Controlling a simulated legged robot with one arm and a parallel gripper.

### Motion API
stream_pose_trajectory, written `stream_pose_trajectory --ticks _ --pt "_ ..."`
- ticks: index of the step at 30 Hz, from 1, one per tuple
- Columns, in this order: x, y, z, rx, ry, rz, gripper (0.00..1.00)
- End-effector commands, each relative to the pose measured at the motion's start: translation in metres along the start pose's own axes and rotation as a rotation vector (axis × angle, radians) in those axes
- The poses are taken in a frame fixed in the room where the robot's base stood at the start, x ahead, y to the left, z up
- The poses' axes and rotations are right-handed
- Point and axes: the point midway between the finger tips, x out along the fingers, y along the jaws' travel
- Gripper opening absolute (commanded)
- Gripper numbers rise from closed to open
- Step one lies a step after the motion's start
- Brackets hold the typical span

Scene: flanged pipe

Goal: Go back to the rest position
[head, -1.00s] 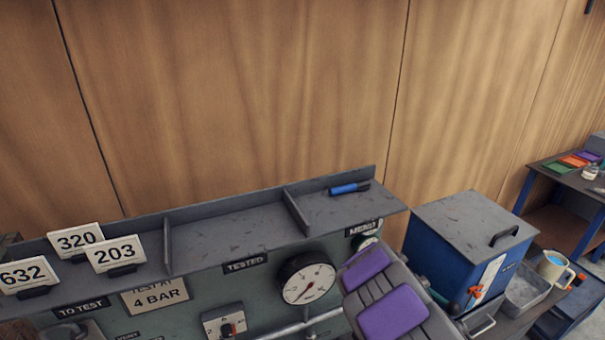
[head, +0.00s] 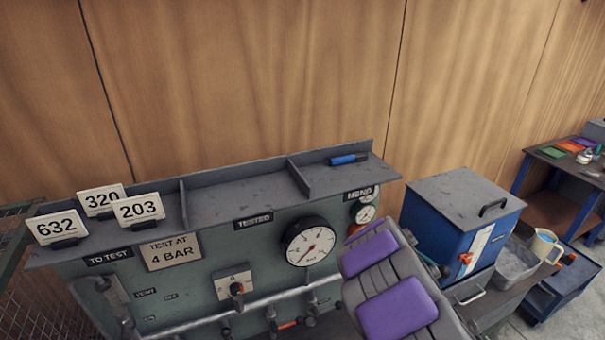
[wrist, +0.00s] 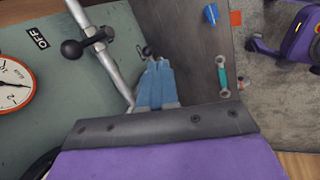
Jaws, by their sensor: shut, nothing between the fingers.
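My gripper (wrist: 158,70) shows in the wrist view as light blue fingers beyond a grey bar and a purple pad. The fingers are together with nothing between them. They point over the bench area beside the green panel (wrist: 75,120); I cannot tell how far above the surface they are. In the head view my grey arm with purple pads rises at the bottom centre-right, in front of the panel's right part. The gripper itself is hidden there.
The test panel (head: 200,295) carries a gauge (head: 310,243), valves and pipe. A blue box (head: 440,245), grey tray (head: 516,262) and jug (head: 544,243) stand right.

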Motion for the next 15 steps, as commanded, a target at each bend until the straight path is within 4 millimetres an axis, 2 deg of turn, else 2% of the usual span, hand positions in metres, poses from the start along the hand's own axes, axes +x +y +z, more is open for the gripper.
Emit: stream_pose_trajectory --ticks 5,9,12,15 --pt "-0.038 0.035 0.037 0.127 -0.146 0.126 0.0" --pt "-0.091 0.055 0.077 0.3 -0.304 0.251 0.0" --pt "-0.139 0.055 0.103 0.469 -0.417 0.334 0.0" --pt "-0.182 0.041 0.122 0.646 -0.51 0.389 0.0"
